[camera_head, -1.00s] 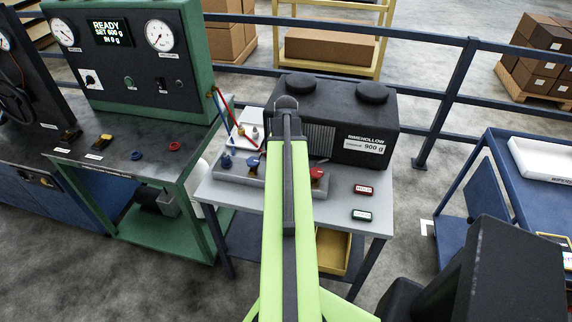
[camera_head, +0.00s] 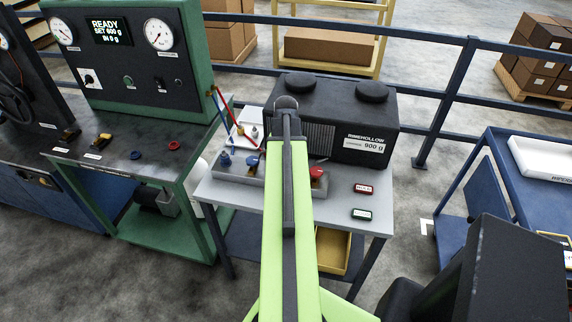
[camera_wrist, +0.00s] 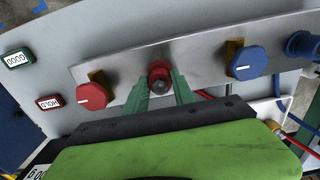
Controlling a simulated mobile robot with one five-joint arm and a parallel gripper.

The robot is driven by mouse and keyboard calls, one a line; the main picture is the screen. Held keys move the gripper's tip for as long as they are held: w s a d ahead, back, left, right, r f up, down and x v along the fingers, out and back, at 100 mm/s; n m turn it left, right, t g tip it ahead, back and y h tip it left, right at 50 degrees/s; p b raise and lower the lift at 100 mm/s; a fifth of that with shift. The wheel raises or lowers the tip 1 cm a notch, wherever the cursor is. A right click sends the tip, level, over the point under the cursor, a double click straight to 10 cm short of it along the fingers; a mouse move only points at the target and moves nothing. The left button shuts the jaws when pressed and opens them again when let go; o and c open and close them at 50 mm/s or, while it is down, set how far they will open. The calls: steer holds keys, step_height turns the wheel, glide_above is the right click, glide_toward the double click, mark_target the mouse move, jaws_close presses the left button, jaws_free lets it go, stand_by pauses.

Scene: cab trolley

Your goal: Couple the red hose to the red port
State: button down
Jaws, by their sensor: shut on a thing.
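In the wrist view my gripper (camera_wrist: 162,81) has its two green fingers closed at either side of a red round fitting with a grey centre, at the red port (camera_wrist: 159,67) on the metal strip. The red hose (camera_head: 231,115) runs from the green test bench down behind my arm; a stretch also shows at the lower right of the wrist view (camera_wrist: 296,143). My gripper is shut on the hose's end. Hose end and port overlap in this view, so I cannot tell whether they are joined. My arm hides the spot in the head view.
A red knob (camera_wrist: 91,96) and a blue knob (camera_wrist: 246,63) flank the port; a blue fitting (camera_wrist: 302,44) is further right. A black unit (camera_head: 345,115) stands behind the strip.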

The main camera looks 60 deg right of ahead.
steer(key=shift+f, duration=0.25)
steer(key=c, duration=1)
jaws_free()
steer(key=shift+o, duration=0.2)
step_height(320, 180, up, 18)
steer(key=p, duration=1.7)
steer(key=shift+f, duration=0.25)
steer(key=shift+o, duration=0.4)
